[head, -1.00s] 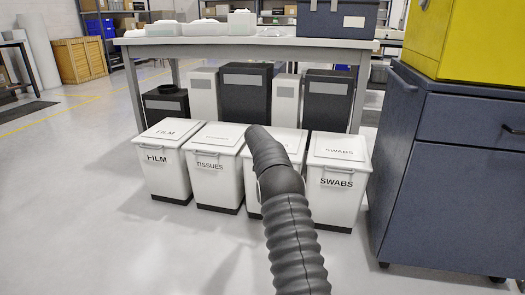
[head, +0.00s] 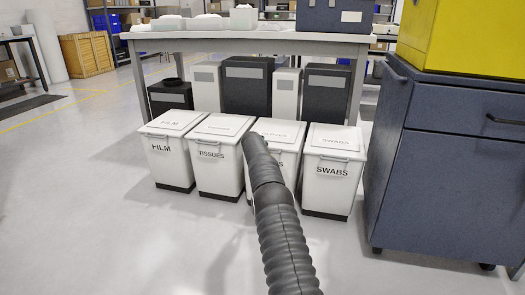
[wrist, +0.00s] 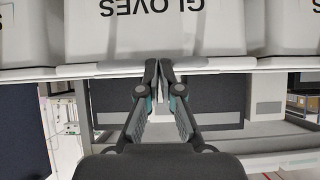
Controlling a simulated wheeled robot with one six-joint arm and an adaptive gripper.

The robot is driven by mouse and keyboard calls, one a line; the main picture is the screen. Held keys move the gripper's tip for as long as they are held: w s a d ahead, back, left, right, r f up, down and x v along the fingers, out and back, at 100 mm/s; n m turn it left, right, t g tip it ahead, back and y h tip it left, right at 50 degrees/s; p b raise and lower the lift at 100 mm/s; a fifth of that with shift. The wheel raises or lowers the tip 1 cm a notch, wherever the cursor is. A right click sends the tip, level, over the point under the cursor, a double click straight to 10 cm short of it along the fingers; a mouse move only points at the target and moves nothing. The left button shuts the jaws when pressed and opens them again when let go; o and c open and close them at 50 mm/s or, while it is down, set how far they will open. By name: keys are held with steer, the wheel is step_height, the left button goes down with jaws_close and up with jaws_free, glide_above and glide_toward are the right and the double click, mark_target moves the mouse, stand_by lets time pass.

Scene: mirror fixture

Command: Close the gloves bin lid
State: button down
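The gloves bin (head: 291,158) is a white bin, third from the left in the row, partly hidden behind my arm in the head view. Its white lid (head: 281,131) looks about as flat as the lids beside it; I cannot tell whether a small gap stays under it. In the wrist view the bin front (wrist: 150,28) reads GLOVES upside down, with the lid's front edge (wrist: 215,64) below the lettering. My gripper (wrist: 160,66) has its fingers together, tips at the lid's front edge. I see nothing between them and cannot tell if they touch the lid.
The film bin (head: 168,164), tissues bin (head: 217,174) and swabs bin (head: 330,184) stand in the same row. A table (head: 220,36) and taller bins (head: 247,92) are behind. A blue cabinet (head: 455,185) stands close at the right. The floor (head: 90,235) at the left is clear.

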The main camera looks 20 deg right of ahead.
steer(key=shift+s+f, duration=0.2)
steer(key=shift+f, duration=1.05)
step_height(320, 180, up, 6)
steer(key=s+a+f, duration=0.4)
steer(key=s+a, duration=0.2)
steer(key=s, duration=0.1)
steer(key=shift+f+b, duration=0.3)
steer(key=shift+b, duration=0.15)
